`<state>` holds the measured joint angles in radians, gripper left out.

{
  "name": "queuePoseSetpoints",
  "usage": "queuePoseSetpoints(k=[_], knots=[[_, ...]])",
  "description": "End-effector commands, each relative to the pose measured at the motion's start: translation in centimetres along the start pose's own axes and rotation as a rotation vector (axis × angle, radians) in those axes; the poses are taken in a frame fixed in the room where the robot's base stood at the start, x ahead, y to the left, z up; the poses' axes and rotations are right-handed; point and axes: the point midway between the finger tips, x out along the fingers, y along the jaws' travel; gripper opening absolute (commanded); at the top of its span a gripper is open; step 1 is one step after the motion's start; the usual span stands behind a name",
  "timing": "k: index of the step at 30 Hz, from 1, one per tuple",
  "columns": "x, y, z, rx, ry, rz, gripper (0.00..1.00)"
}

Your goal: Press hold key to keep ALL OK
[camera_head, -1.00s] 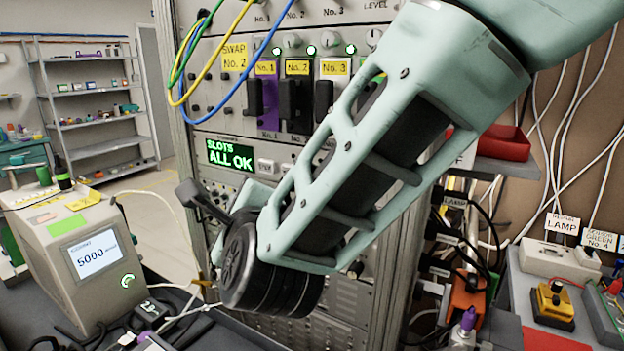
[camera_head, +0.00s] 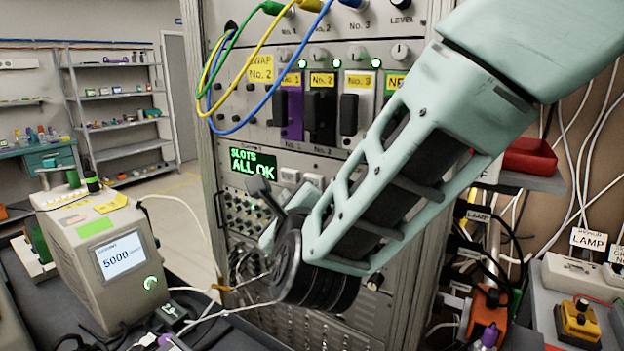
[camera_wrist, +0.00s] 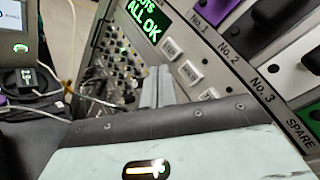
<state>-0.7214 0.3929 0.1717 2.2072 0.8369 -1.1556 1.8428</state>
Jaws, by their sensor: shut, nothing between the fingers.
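The green display (camera_head: 252,163) on the rack panel reads "SLOTS ALL OK"; it also shows in the wrist view (camera_wrist: 150,20). A row of small pale keys (camera_wrist: 190,72) sits beside it, and part of the row shows in the head view (camera_head: 289,175). Their lettering is too small to read, so I cannot tell which is the hold key. My gripper (camera_head: 262,190) is shut and empty, in front of the panel just below the display. In the wrist view, its grey fingers (camera_wrist: 158,88) point toward the panel below and left of the keys, and contact is not visible.
Slot modules with dark handles (camera_head: 320,115) stand above the keys, with looping cables (camera_head: 238,105) hanging left of them. A beige device (camera_head: 100,245) reading 5000 stands on the left bench. A red bin (camera_head: 530,157) is at right.

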Motion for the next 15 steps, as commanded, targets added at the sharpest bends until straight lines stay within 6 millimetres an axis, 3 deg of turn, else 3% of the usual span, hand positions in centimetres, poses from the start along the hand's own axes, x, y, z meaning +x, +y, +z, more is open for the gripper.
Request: queuePoseSetpoints(k=[6,15], knots=[[2.1,-1.3,-1.8,0.001,0.003,-0.003,0.0],[3.4,-2.4,-2.5,-0.001,0.0,0.0,0.0]])
